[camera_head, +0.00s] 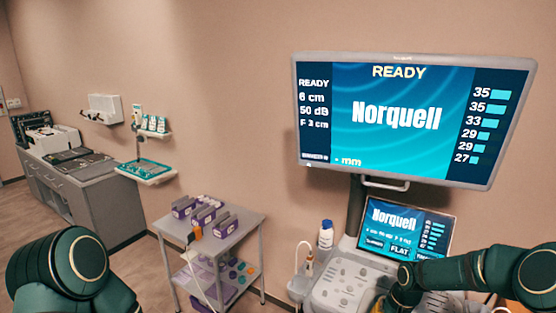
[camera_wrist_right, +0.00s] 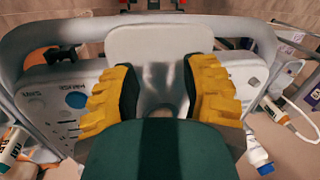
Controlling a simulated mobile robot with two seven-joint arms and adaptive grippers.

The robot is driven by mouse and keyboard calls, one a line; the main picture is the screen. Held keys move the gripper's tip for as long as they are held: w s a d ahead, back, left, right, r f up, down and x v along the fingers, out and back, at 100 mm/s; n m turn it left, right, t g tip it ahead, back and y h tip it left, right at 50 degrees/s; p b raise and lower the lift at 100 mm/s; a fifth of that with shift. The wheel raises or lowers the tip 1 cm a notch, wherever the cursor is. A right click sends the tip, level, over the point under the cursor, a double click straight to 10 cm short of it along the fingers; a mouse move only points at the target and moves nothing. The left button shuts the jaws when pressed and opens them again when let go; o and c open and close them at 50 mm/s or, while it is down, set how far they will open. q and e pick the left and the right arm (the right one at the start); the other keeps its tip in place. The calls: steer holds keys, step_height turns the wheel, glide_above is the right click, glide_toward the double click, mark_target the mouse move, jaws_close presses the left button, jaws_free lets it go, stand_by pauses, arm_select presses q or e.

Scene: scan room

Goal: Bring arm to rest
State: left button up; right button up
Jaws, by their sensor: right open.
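My right arm (camera_head: 460,275) comes in from the right in the head view, dark green, and reaches over the ultrasound console (camera_head: 345,287). Its gripper is mostly hidden there at the bottom edge. In the right wrist view my right gripper (camera_wrist_right: 163,90) has its two yellow ridged fingers spread, with nothing held between them. A pale panel of the console (camera_wrist_right: 160,40) shows behind and between the fingers; I cannot tell whether they touch it. My left arm (camera_head: 70,270) shows as dark green links at the lower left of the head view. Its gripper is out of frame.
A large monitor (camera_head: 405,120) reading READY hangs above the console's small screen (camera_head: 405,230). A white bottle (camera_head: 326,236) stands at the console's left. A cart (camera_head: 240,228) with purple boxes stands between my arms. A grey counter (camera_head: 95,175) runs along the left.

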steer(key=s+a+f+n+y, duration=0.1)
steer(key=s+a+f, duration=0.25)
steer(key=a, duration=0.35)
steer(key=s+a+f+n+y, duration=0.1)
steer(key=s+a+f, duration=0.1)
steer(key=s+a, duration=0.4)
steer(key=s+a+f+t, duration=0.15)
steer(key=s+a, duration=0.45)
steer(key=s, duration=0.6)
steer(key=f+b, duration=0.1)
steer(key=f, duration=0.1)
steer(key=f+b, duration=0.4)
steer(key=shift+s+a, duration=0.3)
steer(key=shift+s, duration=0.1)
